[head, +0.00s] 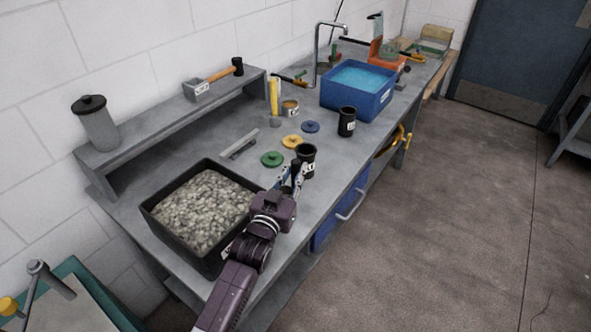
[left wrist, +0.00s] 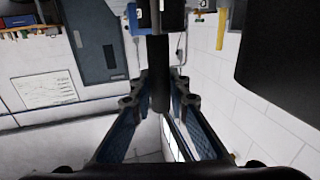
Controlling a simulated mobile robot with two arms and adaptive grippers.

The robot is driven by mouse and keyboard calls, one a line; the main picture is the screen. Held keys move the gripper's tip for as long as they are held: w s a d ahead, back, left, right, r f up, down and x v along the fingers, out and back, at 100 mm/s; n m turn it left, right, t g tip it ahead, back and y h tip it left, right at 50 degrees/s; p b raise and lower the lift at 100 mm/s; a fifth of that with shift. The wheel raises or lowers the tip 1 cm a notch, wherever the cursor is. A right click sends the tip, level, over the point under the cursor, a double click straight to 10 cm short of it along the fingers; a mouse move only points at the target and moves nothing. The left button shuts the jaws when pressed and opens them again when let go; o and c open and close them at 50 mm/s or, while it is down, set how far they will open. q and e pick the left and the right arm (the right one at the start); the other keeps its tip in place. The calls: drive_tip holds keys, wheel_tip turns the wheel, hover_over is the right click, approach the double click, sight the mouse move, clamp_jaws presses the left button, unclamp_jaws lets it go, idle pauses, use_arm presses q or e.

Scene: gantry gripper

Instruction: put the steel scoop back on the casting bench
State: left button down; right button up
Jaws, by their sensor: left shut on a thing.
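My left gripper (head: 290,180) is over the front of the grey bench (head: 335,148), between the gravel tray and a black labelled cup. In the left wrist view its fingers (left wrist: 160,105) are shut on a dark, straight handle (left wrist: 160,75), which I take to be the steel scoop's. The scoop's bowl does not show clearly in either view. I cannot tell whether the scoop touches the bench. My right gripper is not in view.
The black tray of gravel (head: 148,212) stands at left of my gripper. The black cup (head: 306,158) is close beyond it. Green (head: 272,158), yellow (head: 292,141) and blue (head: 311,127) discs, another black cup (head: 347,122) and a blue water basin (head: 372,103) stand farther along.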

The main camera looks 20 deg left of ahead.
use_arm(q)
drive_tip(key=shift+f, duration=0.15)
drive_tip(key=c, duration=1.8)
unclamp_jaws()
drive_tip(key=shift+c, duration=0.2)
drive_tip(key=shift+r, duration=0.3)
drive_tip(key=shift+s+f, duration=0.2)
drive_tip(key=shift+s, duration=0.2)
drive_tip(key=s+a+b, duration=0.1)
drive_tip(key=s+b, duration=0.1)
drive_tip(key=s, duration=0.9)
drive_tip(key=shift+s+r, duration=0.15)
